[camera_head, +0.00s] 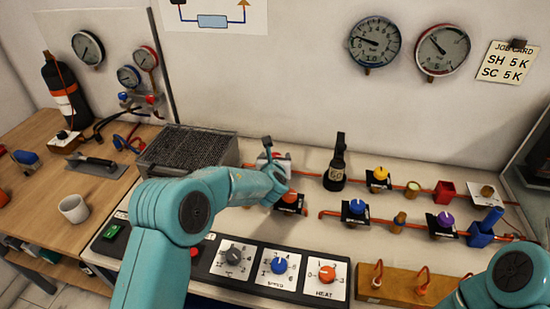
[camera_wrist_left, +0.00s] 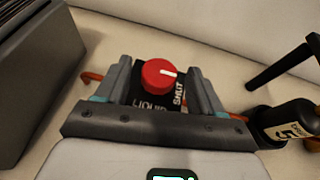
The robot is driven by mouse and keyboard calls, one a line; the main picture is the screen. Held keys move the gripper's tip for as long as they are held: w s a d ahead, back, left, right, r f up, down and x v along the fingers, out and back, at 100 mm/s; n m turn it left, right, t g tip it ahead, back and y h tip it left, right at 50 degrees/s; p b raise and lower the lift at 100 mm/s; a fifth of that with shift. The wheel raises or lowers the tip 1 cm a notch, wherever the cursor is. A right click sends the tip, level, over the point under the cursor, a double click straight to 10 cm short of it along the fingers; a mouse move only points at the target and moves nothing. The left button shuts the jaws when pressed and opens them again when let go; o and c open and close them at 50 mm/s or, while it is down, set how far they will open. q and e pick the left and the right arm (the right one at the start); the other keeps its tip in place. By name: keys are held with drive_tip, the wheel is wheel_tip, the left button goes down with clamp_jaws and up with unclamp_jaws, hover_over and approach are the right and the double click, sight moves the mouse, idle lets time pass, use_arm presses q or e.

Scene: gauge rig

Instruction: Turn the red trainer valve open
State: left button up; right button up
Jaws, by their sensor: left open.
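The red valve knob (camera_wrist_left: 161,75) shows in the left wrist view on a black plate marked LIQUID and SHUT. Its white pointer points right, toward the word SHUT. My left gripper (camera_wrist_left: 163,88) is open, with one finger on each side of the knob; I cannot tell whether they touch it. In the head view my left gripper (camera_head: 268,157) reaches over the back pipe row between the dark ribbed box and the black bottle, and it mostly hides the red valve. My right gripper is out of the head view.
An orange-knobbed valve (camera_head: 290,198) sits just in front of my left gripper. The black bottle (camera_head: 336,170) stands to the right, the ribbed box (camera_head: 185,150) to the left. Yellow (camera_head: 380,173), blue (camera_head: 356,206) and purple (camera_head: 444,219) valves lie farther right. A dial panel (camera_head: 280,266) is in front.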

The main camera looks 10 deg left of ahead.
use_arm(q)
drive_tip(key=c, duration=1.1)
drive_tip(key=shift+o, duration=0.2)
drive_tip(key=shift+n+y, duration=0.3)
drive_tip(key=n+y, duration=0.1)
drive_tip(key=n+g+y, duration=0.1)
drive_tip(key=y, duration=0.1)
drive_tip(key=shift+w+d+n, duration=0.15)
drive_tip(key=shift+d+n, duration=0.15)
drive_tip(key=shift+n, duration=0.1)
drive_tip(key=shift+w+d+n+g+y, duration=0.1)
drive_tip(key=shift+n+g+y, duration=1.2)
drive_tip(key=shift+n+y, duration=0.55)
drive_tip(key=shift+n+g+y, duration=0.25)
drive_tip(key=shift+g, duration=0.05)
drive_tip(key=o, duration=1.1)
drive_tip(key=shift+c, duration=0.2)
